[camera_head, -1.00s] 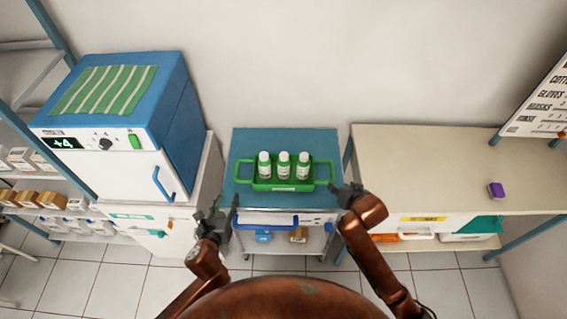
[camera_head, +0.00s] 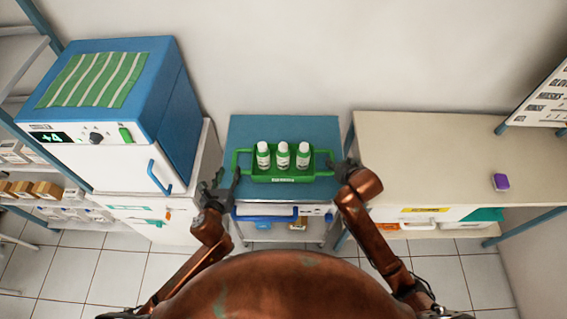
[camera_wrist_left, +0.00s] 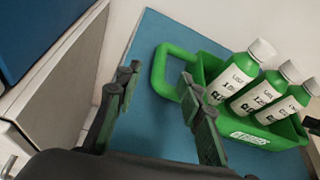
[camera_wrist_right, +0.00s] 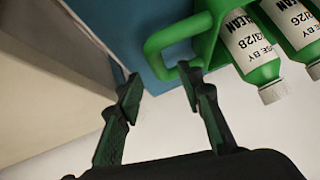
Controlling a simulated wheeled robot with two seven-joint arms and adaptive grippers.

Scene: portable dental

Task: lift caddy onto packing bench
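The green caddy (camera_head: 284,179) holds three white-capped bottles (camera_head: 283,157) and stands on a blue-topped cart (camera_head: 284,128). It has a loop handle at each end. My left gripper (camera_head: 221,184) is open beside the left handle. In the left wrist view that handle (camera_wrist_left: 160,72) appears between the spread fingertips (camera_wrist_left: 158,77), unclasped. My right gripper (camera_head: 342,170) is open by the right handle. In the right wrist view the handle (camera_wrist_right: 155,52) lies just beyond the open fingertips (camera_wrist_right: 160,80); the exact gap cannot be told. A beige bench (camera_head: 425,160) stands right of the cart.
A blue and white fridge unit (camera_head: 110,150) stands left of the cart. A sign (camera_head: 540,95) stands at the bench's back right.

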